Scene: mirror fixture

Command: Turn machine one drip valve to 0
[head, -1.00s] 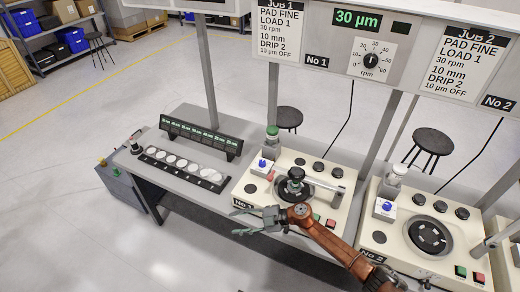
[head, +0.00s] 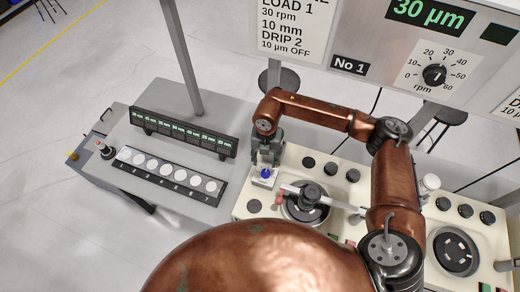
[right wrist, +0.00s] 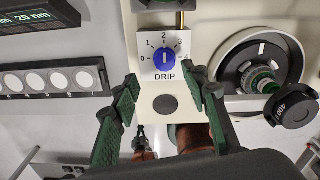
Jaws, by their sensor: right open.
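The drip valve of machine one is a blue knob (head: 266,173) on a white plate at the left end of the No 1 machine. In the right wrist view the blue knob (right wrist: 164,59) has a white mark pointing up, close to 2 on the dial, and DRIP is printed below. My right gripper (head: 268,157) is above and around the valve in the head view. In the right wrist view its two green fingers (right wrist: 165,78) are open, one on each side of the plate's lower part, with nothing between them.
A polishing plate with a black-knobbed weight (head: 310,195) and arm sits right of the valve. A rack of white discs (head: 168,171) and a display strip (head: 185,133) lie left. Machine two (head: 460,250) stands right. A panel with an rpm dial (head: 434,75) hangs above.

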